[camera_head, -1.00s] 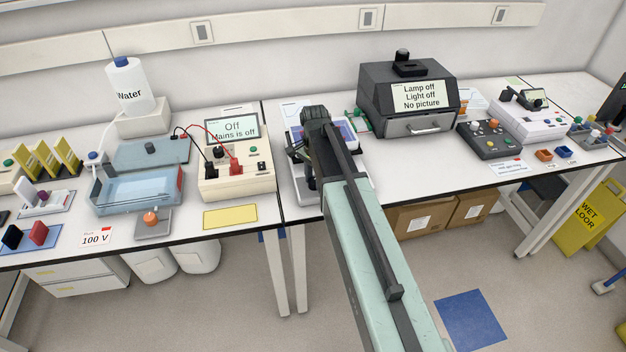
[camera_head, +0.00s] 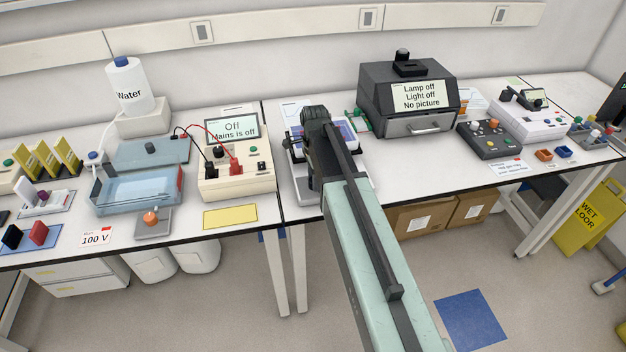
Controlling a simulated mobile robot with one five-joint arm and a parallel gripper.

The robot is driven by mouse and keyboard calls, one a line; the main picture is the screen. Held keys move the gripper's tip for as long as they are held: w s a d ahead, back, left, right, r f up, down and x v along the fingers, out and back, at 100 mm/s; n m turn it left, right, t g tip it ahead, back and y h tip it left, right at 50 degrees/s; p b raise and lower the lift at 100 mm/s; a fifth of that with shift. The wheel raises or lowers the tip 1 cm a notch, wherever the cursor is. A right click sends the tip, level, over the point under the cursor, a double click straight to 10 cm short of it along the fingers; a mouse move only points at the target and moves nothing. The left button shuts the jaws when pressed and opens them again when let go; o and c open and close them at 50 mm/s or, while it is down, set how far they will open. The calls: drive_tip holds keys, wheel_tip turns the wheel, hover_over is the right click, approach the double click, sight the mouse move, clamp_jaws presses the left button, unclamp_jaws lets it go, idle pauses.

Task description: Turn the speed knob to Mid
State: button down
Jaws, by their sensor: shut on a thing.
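A white device (camera_head: 360,188) with a bluish-purple top (camera_head: 345,130) stands on the bench in the middle, mostly covered by my arm. My gripper (camera_head: 297,148) is at the left side of this device, largely hidden by my own dark wrist. It is shut on a small part there, which fits the speed knob. The knob itself, its pointer and any Mid mark are hidden, so its setting cannot be read.
A dark box (camera_head: 408,95) with a screen reading "Lamp off" stands close behind on the right. A cream power unit (camera_head: 237,180) with red and black leads stands to the left. Bare bench (camera_head: 415,165) lies right of my arm.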

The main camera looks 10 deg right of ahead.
drive_tip(key=c, duration=1)
unclamp_jaws()
wheel_tip(320, 180, up, 8)
drive_tip(key=p, duration=0.8)
drive_tip(key=shift+f, duration=0.1)
